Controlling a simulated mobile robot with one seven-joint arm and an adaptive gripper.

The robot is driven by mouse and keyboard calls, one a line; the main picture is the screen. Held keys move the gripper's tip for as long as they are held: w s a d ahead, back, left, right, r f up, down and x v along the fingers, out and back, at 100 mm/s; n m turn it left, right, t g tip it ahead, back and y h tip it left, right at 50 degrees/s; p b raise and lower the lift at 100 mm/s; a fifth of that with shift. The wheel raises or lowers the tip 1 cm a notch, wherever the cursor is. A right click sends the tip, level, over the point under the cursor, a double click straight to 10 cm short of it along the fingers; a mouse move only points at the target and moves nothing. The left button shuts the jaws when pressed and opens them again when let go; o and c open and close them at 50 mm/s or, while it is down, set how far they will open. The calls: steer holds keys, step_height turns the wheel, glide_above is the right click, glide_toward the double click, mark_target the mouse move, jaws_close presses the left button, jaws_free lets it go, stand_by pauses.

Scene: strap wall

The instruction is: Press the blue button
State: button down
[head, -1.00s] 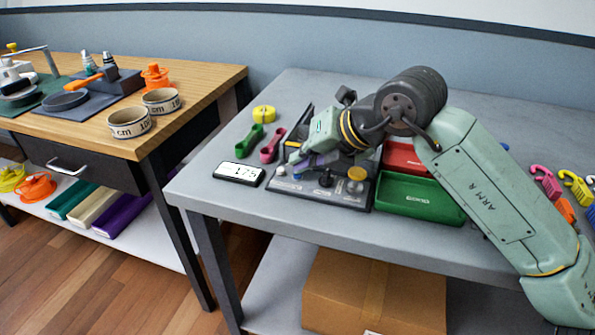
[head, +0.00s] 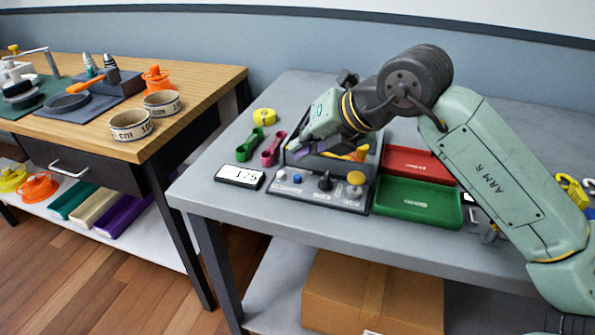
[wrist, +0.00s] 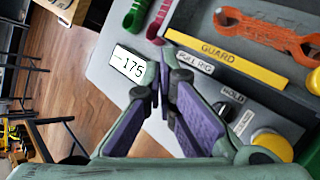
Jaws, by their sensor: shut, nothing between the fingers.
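The button panel (head: 318,197) lies near the front of the grey table. Its small blue button (head: 297,179) stands in the front left part, between a pale button (head: 282,174) and a black knob (head: 325,182). A larger yellow button (head: 355,178) is at the right, also showing in the wrist view (wrist: 272,145). My gripper (head: 294,154), with purple finger pads, is shut and empty, behind and above the blue button, apart from it. In the wrist view my fingers (wrist: 160,78) cover the panel's left part, and the blue button is hidden.
A yellow guard bar (wrist: 228,66) runs along the panel, with an orange tool (wrist: 265,32) behind it. A display reading 175 (head: 239,176) lies left of the panel. Red (head: 415,164) and green (head: 418,203) trays stand at right. Green (head: 250,145) and pink (head: 272,150) scoops lie at left.

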step_height(320, 180, up, 3)
steer(key=shift+p, duration=0.55)
stand_by(0.4)
